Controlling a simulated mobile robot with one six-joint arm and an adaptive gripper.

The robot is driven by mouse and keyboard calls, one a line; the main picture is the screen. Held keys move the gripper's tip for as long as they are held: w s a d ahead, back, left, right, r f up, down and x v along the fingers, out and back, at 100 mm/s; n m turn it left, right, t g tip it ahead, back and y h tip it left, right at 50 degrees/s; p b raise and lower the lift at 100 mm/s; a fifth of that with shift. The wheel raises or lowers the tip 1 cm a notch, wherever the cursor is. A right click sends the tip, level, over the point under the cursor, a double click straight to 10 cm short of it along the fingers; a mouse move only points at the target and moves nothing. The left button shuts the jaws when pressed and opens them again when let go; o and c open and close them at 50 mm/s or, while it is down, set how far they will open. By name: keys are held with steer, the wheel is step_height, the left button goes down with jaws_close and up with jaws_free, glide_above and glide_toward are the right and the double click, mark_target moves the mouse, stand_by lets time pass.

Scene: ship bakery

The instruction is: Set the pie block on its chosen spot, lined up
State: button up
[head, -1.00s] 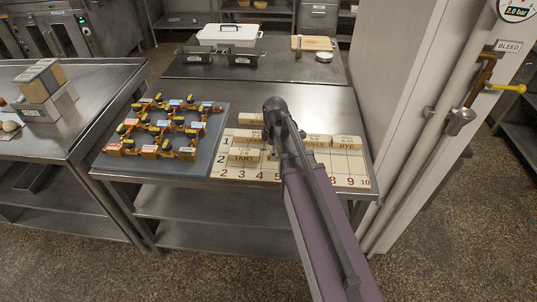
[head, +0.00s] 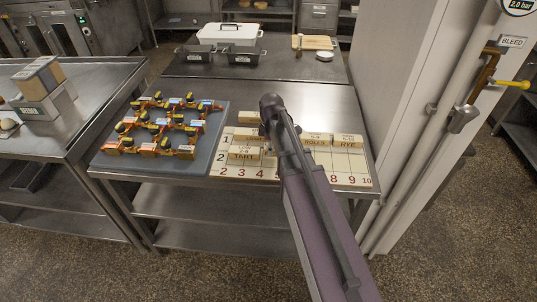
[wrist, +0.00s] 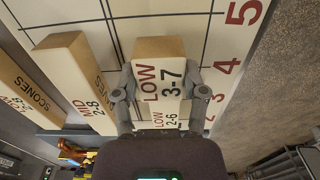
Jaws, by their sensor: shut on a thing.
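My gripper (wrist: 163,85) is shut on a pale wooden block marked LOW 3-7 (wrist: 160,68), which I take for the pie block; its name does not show. The jaws grip it by its two sides over the white numbered grid board (wrist: 170,12). I cannot tell whether it touches the board. A block marked LOW 2-6 (wrist: 158,112) shows just below it in the wrist view. In the head view my gripper (head: 271,137) is over the middle of the board (head: 340,178), and my arm hides the held block.
The tart block (head: 243,153) stands left on the board; the rolls block (head: 317,139) and rye block (head: 347,141) stand right. The wrist view shows a MID 2-8 block (wrist: 75,80) and a scones block (wrist: 28,90). A dark tray of coloured pieces (head: 215,125) lies left.

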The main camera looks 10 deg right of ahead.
steer(key=shift+f+b, duration=0.65)
steer(key=shift+f, duration=0.3)
steer(key=shift+f, duration=0.2)
steer(key=o, duration=1.1)
steer(key=shift+r, duration=0.2)
step_height(320, 180, up, 12)
steer(key=p, duration=1.2)
